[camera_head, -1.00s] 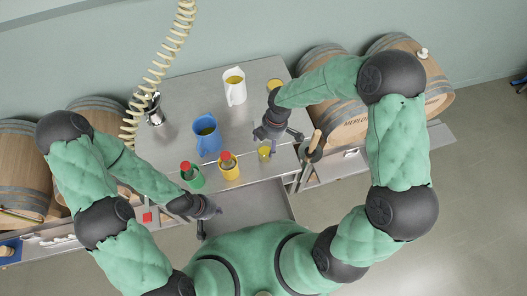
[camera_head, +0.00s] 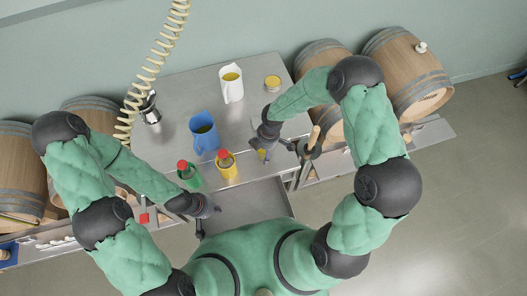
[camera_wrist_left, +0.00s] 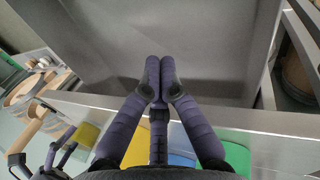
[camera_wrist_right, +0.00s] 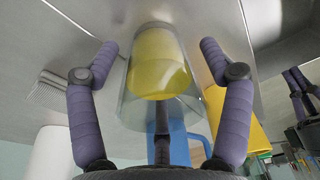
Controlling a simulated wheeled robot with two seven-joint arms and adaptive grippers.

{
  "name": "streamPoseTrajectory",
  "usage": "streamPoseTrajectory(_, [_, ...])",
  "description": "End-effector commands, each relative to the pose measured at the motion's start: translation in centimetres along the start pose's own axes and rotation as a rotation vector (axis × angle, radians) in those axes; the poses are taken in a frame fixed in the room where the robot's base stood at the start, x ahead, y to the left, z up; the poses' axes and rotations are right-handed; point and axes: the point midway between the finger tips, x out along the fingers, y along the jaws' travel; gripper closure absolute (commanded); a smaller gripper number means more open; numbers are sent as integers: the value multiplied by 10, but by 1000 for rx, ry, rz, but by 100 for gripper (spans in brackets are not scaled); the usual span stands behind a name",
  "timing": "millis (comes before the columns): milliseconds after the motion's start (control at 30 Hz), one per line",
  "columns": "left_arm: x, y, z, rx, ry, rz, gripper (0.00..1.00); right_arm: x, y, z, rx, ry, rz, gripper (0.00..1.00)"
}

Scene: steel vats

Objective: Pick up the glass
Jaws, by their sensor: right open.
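The glass (camera_wrist_right: 152,100) is clear with yellow liquid and fills the middle of the right wrist view. It stands on the steel table, and its yellow shows in the head view (camera_head: 262,155), partly hidden by my right gripper. My right gripper (camera_wrist_right: 158,48) is open, with one finger on either side of the glass. I cannot tell whether either finger touches it. My left gripper (camera_wrist_left: 158,62) is shut and empty over the front steel basin, away from the glass.
A yellow container (camera_head: 227,172) and a green one (camera_head: 190,180), both with red tops, stand left of the glass. A blue jug (camera_head: 203,142) and white jug (camera_head: 231,90) stand behind them. A wooden-handled item (camera_head: 313,137) is close on the right. Barrels (camera_head: 400,75) flank the table.

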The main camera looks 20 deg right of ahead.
Motion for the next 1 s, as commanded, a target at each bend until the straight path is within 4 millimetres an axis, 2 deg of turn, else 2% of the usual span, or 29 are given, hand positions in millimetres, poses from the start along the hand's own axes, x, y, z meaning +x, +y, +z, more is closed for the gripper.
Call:
streamPoseTrajectory(133, [1,0,0,0,0,0,100,13,-1,0,-1,0,-1,20])
streamPoseTrajectory(367, [1,0,0,0,0,0,100,14,0,0,-1,0,0,20])
streamPoseTrajectory(467, [1,0,0,0,0,0,100,14,0,0,-1,0,0,43])
streamPoseTrajectory(600, [1,0,0,0,0,0,100,14,-1,0,-1,0,-1,83])
streamPoseTrajectory(633, [1,0,0,0,0,0,100,14,-1,0,-1,1,-1,88])
streamPoseTrajectory(1000, [1,0,0,0,0,0,100,14,-2,-1,-1,1,-2,90])
